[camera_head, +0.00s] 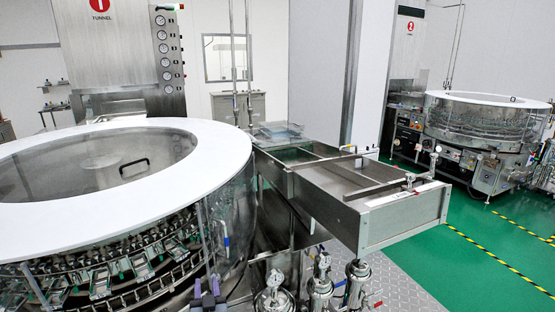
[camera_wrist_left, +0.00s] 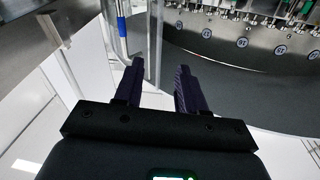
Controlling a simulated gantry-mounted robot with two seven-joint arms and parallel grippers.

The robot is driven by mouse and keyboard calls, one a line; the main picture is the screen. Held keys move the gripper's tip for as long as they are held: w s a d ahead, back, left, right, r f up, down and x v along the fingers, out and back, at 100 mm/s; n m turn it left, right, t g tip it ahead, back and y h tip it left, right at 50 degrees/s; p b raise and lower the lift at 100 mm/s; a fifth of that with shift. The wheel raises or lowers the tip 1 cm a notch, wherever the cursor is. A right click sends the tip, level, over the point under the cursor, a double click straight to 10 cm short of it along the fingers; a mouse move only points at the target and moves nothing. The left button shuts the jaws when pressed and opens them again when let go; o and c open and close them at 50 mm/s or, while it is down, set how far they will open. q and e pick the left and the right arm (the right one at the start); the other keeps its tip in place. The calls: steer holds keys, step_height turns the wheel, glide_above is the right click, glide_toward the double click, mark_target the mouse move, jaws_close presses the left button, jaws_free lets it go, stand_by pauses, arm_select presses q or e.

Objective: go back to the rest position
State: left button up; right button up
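My left gripper (camera_head: 207,290) shows at the bottom edge of the head view, in front of the rotary washer (camera_head: 225,165). Only its dark fingertips show there, pointing up. In the left wrist view the two dark fingers (camera_wrist_left: 158,80) stand apart with nothing between them, so the gripper is open and empty. A blue-and-white handle (camera_head: 226,236) on the washer is just above the fingers in the head view. The blue part also shows in the left wrist view (camera_wrist_left: 121,27), beyond the left finger. My right gripper is not in view.
A steel tray (camera_head: 402,222) juts out right of the washer. Metal valves and fittings (camera_head: 320,285) stand below it. A second round machine (camera_head: 487,120) is at the far right. Green floor (camera_head: 470,245) with striped tape lies open between them.

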arm_select(q)
steer(key=s+a+r+m+y, duration=0.1)
steer(key=s+a+r+y, duration=0.15)
steer(key=a, duration=0.95)
steer(key=s+a+r+m+y, duration=0.1)
steer(key=a+r+m, duration=0.15)
steer(key=a, duration=0.95)
steer(key=s+a+r+m+y, duration=0.1)
steer(key=s+a+r+y, duration=0.15)
steer(key=a, duration=0.95)
steer(key=s+d+f+g+h, duration=0.65)
steer(key=s+d+f, duration=0.65)
steer(key=d+f, duration=0.3)
steer(key=s+d+f+m+g+h, duration=0.15)
steer(key=s+d+g, duration=0.3)
steer(key=s, duration=0.95)
steer(key=s+d+f+m+g+h, duration=0.1)
steer(key=s+d+f+g, duration=0.15)
steer(key=s+d, duration=0.75)
steer(key=s+d+n+h, duration=0.3)
steer(key=d, duration=0.2)
step_height(320, 180, up, 33)
steer(key=p, duration=3.3)
steer(key=shift+s+a+r+g, duration=0.15)
steer(key=shift+s+a+g, duration=0.1)
steer(key=shift+g, duration=0.1)
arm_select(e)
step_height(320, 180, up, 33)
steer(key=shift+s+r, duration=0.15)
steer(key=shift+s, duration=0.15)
